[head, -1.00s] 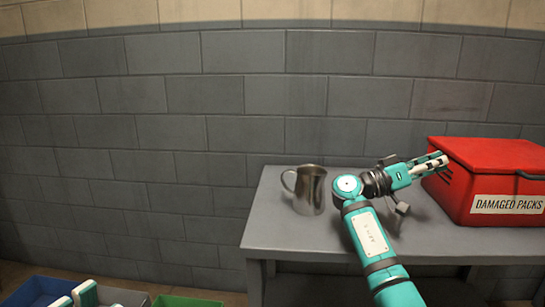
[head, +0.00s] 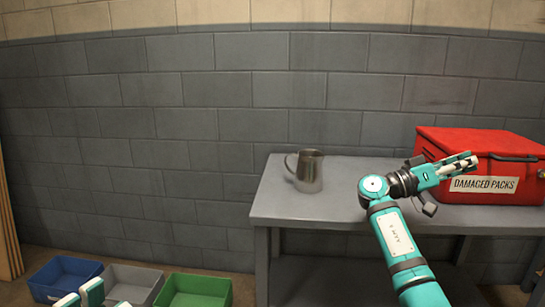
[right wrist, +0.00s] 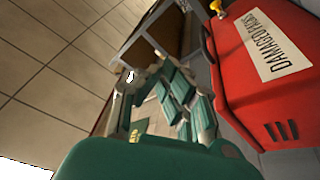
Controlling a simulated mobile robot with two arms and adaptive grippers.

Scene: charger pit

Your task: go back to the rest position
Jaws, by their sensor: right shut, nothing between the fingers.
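My right gripper (head: 472,162) shows in the head view, reaching in from the lower right. It is shut and empty, in front of the left part of the red box, just above its label. I cannot tell whether it touches the box. In the right wrist view the gripper (right wrist: 160,78) points away from the camera, with the red box (right wrist: 285,75) to its right. Part of my left gripper (head: 80,296) shows at the bottom left of the head view, cut off by the frame edge; its opening cannot be judged.
The red box (head: 430,143), labelled DAMAGED PACKS, stands on a grey table (head: 330,210). A metal jug (head: 308,172) stands on the table's left part. Blue (head: 62,280), grey (head: 132,283) and green (head: 195,290) bins sit at lower left. A block wall (head: 200,110) stands behind.

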